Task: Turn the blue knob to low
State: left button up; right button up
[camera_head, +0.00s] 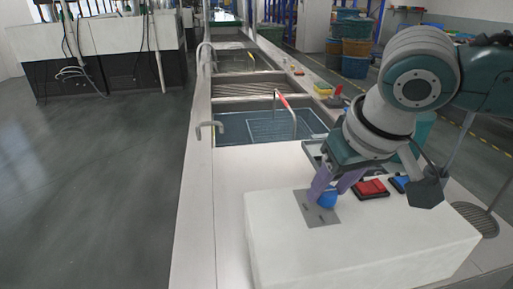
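The blue knob (327,200) sits on a grey square plate (314,217) on top of a white box (275,240). My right gripper (333,184) points down at the knob from above, its purple fingers at the knob and hiding its upper part. I cannot tell whether the fingers press on the knob or only stand around it. The knob's setting and any markings are too small or hidden to read. My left gripper is not in view.
A red switch (371,188) and a blue switch (399,183) are right of the knob, close to my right arm. Behind the box is a tank with a wire basket (270,130) and a red-handled bar (284,101). Open floor lies to the left.

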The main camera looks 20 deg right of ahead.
grip_shut()
dwell(0.3)
jog(key=shift+d+r+n+y+p, duration=0.15)
jog(key=shift+n+y+p, duration=0.25)
jog(key=shift+n+p, duration=0.7)
jog(key=shift+n+y+p, duration=0.4)
jog(key=shift+n+p, duration=0.4)
jog(key=shift+n, duration=0.4)
jog(key=shift+n+g+y, duration=0.3)
jog(key=shift+n+y, duration=0.1)
jog(key=shift+n, duration=0.5)
jog(key=shift+d+f+n+y, duration=0.1)
jog(key=shift+f+n+y, duration=0.15)
jog(key=shift+n, duration=0.65)
jog(key=n+g+y+b, duration=0.1)
jog(key=n, duration=0.1)
jog(key=shift+w+n+b, duration=0.15)
jog(key=shift+n+b, duration=0.15)
jog(key=shift+b, duration=0.1)
jog(key=shift+n+b, duration=0.3)
jog(key=shift+n, duration=0.2)
jog(key=shift+r, duration=0.1)
